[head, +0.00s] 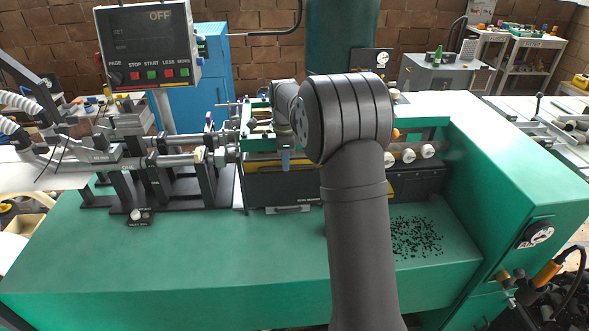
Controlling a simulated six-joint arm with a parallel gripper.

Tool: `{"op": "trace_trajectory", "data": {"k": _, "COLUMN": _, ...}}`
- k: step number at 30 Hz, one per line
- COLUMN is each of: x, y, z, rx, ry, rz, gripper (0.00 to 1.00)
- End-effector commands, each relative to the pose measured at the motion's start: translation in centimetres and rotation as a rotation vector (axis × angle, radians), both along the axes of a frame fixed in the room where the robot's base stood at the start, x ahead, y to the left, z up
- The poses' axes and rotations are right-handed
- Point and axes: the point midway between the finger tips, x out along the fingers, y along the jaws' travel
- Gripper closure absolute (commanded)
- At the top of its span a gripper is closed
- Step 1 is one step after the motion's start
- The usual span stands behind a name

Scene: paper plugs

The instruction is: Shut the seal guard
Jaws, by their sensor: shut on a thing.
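The part I take for the seal guard (262,188) is a dark panel with a yellowish strip on the front of the green machine, left of centre in the head view. Small lettering on its lower edge is too small to read. A grey handle (288,209) sits just below it. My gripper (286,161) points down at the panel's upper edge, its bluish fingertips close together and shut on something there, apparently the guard. The exact contact is too small to make out. My arm covers the panel's right part.
A control box (148,45) reading OFF hangs at upper left. Black rods and brackets (185,178) stand left of the panel. White rollers (427,151) and black specks (416,237) lie right of my arm. The green front deck (170,265) is mostly clear.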

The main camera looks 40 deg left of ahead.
Motion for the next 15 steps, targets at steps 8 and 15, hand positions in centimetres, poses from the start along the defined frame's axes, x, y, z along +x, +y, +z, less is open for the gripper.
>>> {"op": "trace_trajectory", "data": {"k": 8, "x": -0.3, "y": -0.3, "z": -0.9, "rx": -0.017, "ry": 0.017, "rz": -0.002, "gripper": 1.0}}
{"op": "trace_trajectory", "data": {"k": 15, "x": -0.3, "y": -0.3, "z": -0.1, "rx": -0.018, "ry": 0.018, "rz": -0.001, "gripper": 1.0}}
